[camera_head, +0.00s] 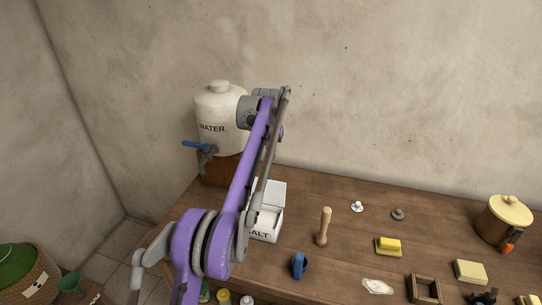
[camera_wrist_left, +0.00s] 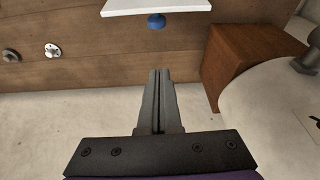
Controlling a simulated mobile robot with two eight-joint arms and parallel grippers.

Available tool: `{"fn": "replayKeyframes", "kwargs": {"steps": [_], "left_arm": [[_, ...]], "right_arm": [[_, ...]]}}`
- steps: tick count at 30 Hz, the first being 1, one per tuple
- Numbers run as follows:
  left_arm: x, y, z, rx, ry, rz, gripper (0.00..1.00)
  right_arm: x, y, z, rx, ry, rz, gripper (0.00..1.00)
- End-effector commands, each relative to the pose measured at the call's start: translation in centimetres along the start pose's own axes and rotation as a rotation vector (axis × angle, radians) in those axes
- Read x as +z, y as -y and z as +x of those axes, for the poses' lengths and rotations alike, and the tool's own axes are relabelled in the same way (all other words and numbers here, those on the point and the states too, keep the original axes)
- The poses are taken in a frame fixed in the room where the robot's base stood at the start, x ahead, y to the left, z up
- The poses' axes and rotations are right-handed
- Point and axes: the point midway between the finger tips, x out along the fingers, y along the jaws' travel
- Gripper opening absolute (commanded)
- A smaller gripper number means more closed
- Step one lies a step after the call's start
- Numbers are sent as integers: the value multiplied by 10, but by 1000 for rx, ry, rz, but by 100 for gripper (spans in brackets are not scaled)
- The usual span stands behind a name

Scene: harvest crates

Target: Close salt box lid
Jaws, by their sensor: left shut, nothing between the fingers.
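The white salt box (camera_head: 268,236) stands on the wooden table, partly hidden behind my left arm in the head view. Its lid (camera_head: 275,190) is open and stands up at the back of the box. In the left wrist view the lid (camera_wrist_left: 155,6) shows at the top edge, with a blue knob (camera_wrist_left: 156,21) on it. My left gripper (camera_wrist_left: 160,74) is shut and empty, pointing toward the knob and apart from it. My arm hides the gripper in the head view. My right gripper is not in view.
A white water jar (camera_head: 213,107) on a wooden stand (camera_wrist_left: 250,62) is close beside my left gripper. The wall is behind the table. A wooden pestle (camera_head: 324,226), a blue item (camera_head: 299,265) and a yellow sponge (camera_head: 388,246) lie right of the box.

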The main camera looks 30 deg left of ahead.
Motion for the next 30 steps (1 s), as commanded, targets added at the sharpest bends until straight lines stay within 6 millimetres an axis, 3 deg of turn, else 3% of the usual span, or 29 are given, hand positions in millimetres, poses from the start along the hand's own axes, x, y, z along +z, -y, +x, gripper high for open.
{"fn": "replayKeyframes", "kwargs": {"steps": [10, 19, 30], "left_arm": [[1, 0, 79, 0, 1, 0, 0], [31, 0, 64, 0, -1, 0, 0], [38, 0, 61, 0, -1, 0, 0]], "right_arm": [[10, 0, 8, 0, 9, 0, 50], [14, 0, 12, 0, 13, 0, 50], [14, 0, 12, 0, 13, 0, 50]]}}
